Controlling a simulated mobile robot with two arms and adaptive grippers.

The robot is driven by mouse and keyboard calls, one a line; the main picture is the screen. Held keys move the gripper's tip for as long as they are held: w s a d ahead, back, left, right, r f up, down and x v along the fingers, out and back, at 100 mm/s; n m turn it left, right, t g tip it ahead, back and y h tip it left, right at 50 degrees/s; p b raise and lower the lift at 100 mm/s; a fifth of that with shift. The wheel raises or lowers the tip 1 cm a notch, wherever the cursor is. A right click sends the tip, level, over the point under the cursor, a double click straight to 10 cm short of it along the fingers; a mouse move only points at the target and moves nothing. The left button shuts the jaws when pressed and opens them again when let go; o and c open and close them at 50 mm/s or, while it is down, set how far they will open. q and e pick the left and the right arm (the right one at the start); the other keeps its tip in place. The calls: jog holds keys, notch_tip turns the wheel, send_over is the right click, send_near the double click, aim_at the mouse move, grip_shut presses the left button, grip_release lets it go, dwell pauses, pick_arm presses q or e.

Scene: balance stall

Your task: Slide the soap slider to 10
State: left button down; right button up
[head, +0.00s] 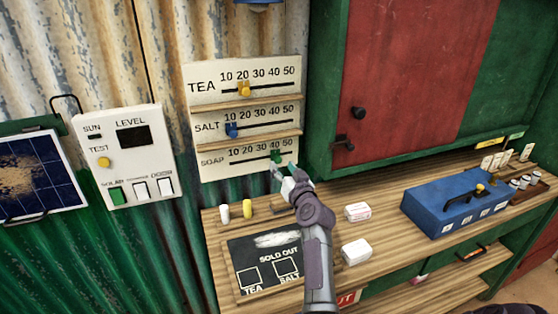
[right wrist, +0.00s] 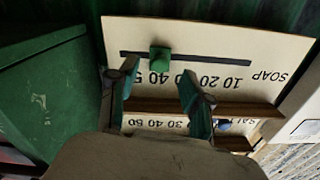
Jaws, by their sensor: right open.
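The soap slider is a green knob (head: 277,156) on the lowest row of the price board (head: 206,171), close to the 40 mark. The soap row's 10 mark is at the left end of its scale. In the right wrist view, the board appears upside down and the green knob (right wrist: 160,57) sits on the dark slot (right wrist: 210,60). My right gripper (head: 279,172) is open and empty just below the knob. In the wrist view its two fingers (right wrist: 157,88) are spread, with the knob just beyond the gap between them. My left gripper is out of view.
Above are the yellow tea slider (head: 245,89) near 20 and the blue salt slider (head: 232,130) near 10, with wooden ledges between rows. A counter (head: 333,213) below holds a chalkboard (head: 245,252), white soap bars (head: 356,251) and a blue box (head: 433,212). A green-framed cabinet (head: 325,100) stands right.

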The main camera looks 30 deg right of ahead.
aim_at(279, 161)
jog(key=x, duration=0.3)
jog(key=shift+w+r, duration=0.1)
jog(key=shift+w+d, duration=0.1)
jog(key=shift+w, duration=0.15)
jog(key=shift+c, duration=0.6)
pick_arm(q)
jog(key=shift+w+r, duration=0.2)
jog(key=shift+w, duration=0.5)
pick_arm(e)
grip_shut()
